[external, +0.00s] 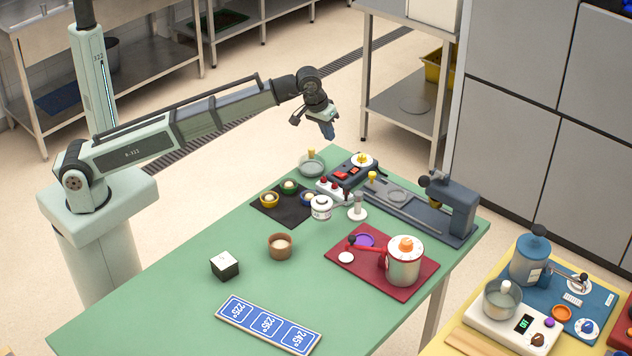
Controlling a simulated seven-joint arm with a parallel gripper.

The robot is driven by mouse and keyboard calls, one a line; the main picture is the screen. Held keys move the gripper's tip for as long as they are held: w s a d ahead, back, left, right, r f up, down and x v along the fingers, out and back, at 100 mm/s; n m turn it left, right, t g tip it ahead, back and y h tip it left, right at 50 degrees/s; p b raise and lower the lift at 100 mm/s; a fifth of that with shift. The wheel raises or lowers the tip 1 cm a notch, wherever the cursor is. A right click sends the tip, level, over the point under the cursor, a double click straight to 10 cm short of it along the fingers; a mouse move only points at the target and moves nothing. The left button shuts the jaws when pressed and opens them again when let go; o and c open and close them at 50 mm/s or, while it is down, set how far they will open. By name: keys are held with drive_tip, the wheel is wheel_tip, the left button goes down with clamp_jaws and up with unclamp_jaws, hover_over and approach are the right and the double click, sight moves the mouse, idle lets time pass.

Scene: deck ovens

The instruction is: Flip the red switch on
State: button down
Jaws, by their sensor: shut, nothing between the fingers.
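A dark switch box (372,178) stands near the far end of the green table. Red switches (353,171) show on its top; they are too small to tell which way they are set. A small pale block with red knobs (326,187) is just in front of it. My gripper (329,135) is shut and empty. It hangs in the air, pointing down, above and slightly left of the switch box in the picture, apart from it.
A glass bowl (312,166) with a yellow-topped item is left of the box. A grey sliding fixture (451,205) is to the right. A white jar (321,208) and a white stand (357,207) are in front. The near left of the green table (170,300) is mostly clear.

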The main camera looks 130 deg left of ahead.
hover_over(342, 174)
drive_tip(key=d, duration=0.1)
drive_tip(key=f, duration=1.1)
drive_tip(key=shift+s+f, duration=0.3)
drive_tip(key=shift+f, duration=0.05)
drive_tip(key=shift+w+f, duration=0.3)
drive_tip(key=shift+f, duration=0.45)
drive_tip(key=shift+w+f, duration=0.15)
drive_tip(key=shift+w, duration=0.1)
drive_tip(key=shift+f+g, duration=0.2)
drive_tip(key=shift+g, duration=0.3)
drive_tip(key=shift+s, duration=0.25)
